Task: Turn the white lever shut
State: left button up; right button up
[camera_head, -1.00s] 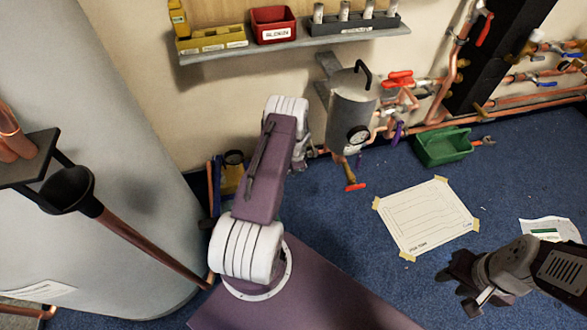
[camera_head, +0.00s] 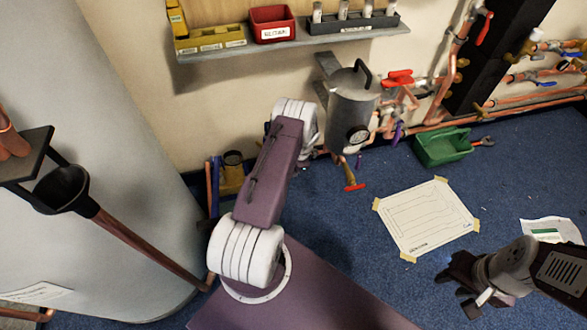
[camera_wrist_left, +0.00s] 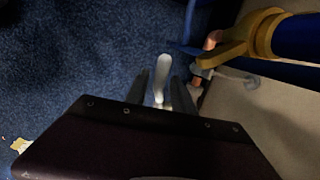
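The white lever (camera_wrist_left: 163,78) shows in the left wrist view, with its rounded end pointing up the picture. My left gripper (camera_wrist_left: 161,88) has its two dark fingers apart, one on each side of the lever. I see no clear grip on it, and the lever's base is hidden low between the fingers. In the head view my left arm hides the left gripper and the white lever. My right gripper (camera_head: 464,288) is at the lower right over the blue floor, open and empty, far from the lever.
Beside the left fingers are a brass fitting (camera_wrist_left: 240,42) and a dark blue pipe (camera_wrist_left: 297,38). The head view shows a grey tank (camera_head: 352,108) with a gauge, copper pipes (camera_head: 515,101), a green bin (camera_head: 441,148) and a taped sheet (camera_head: 426,218) on the floor.

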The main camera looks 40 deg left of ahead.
pick_arm(q)
jog(key=p+v, duration=0.5)
jog(key=v, duration=0.4)
